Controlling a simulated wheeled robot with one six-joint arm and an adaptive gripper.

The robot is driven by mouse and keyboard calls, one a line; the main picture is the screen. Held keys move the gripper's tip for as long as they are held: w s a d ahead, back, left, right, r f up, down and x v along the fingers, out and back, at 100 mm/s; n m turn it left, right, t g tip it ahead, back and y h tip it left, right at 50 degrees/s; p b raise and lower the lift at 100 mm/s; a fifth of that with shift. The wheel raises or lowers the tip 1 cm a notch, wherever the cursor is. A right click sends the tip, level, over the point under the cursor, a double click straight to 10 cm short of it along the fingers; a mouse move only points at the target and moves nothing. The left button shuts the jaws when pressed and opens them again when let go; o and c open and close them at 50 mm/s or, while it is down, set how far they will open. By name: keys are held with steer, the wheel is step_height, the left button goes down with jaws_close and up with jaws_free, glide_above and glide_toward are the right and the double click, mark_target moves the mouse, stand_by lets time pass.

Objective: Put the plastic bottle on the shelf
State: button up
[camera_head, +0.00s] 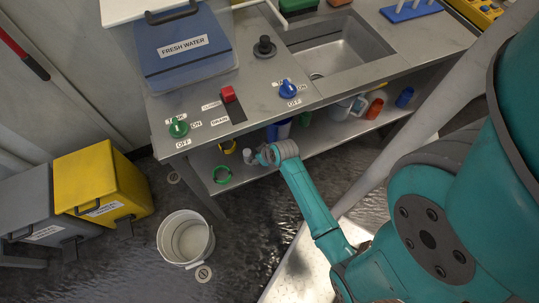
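My gripper (250,157) is at the end of my teal arm, at the front edge of the lower shelf (322,136) under the sink counter. It is small and partly turned away, so I cannot see whether its fingers are open or hold anything. No bottle can be made out for certain as the plastic bottle. On the shelf's right part are a whitish container (341,108), an orange-red container (375,108) and a blue one (404,97). A blue object (280,130) stands behind my wrist, partly hidden.
A white bucket (185,239) stands on the floor, with yellow (128,190) and grey bins at left. Counter knobs and a blue FRESH WATER tank (185,48) are above. A grey diagonal beam crosses at right.

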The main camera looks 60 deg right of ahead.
steer(key=s+a+r+t+h, duration=0.1)
steer(key=s+a+r+t, duration=0.1)
steer(key=s+a+r, duration=0.35)
steer(key=s+a+r+t, duration=0.2)
steer(key=s+a+r, duration=0.1)
steer(key=s+a, duration=0.6)
steer(key=s+a+r+t, duration=0.1)
steer(key=s+a+r, duration=0.1)
steer(key=s+r, duration=0.2)
steer(key=s+a+r+n+t+y, duration=0.1)
steer(key=s+a+r+t, duration=0.1)
steer(key=r, duration=0.8)
steer(key=s+a+r+n+t+y, duration=0.1)
steer(key=s+a+r, duration=0.1)
steer(key=s+r, duration=0.3)
step_height(320, 180, up, 3)
steer(key=shift+s+r, duration=0.1)
steer(key=shift+s, duration=0.2)
